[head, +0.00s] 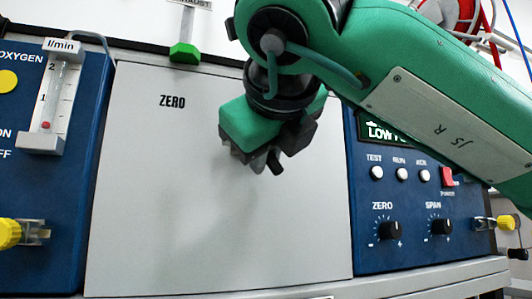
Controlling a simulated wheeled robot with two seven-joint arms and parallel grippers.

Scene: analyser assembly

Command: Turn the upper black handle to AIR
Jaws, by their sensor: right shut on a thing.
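My right gripper (256,162) comes in from the upper right and sits in front of the grey panel (160,200). It is shut on a black handle (275,163), whose dark end sticks out below the fingers. The gripper body hides most of the handle and its mount. The panel bears the word ZERO at its upper left. I see no AIR label; the arm and gripper cover part of the panel. I cannot tell exactly which way the handle points. My left gripper is not in view.
A blue oxygen unit (60,185) with a flow tube (52,95) stands at left. A blue analyser (420,255) with buttons and ZERO and SPAN knobs stands at right. A green-ended handle (184,53) hangs above the panel. The lower panel is clear.

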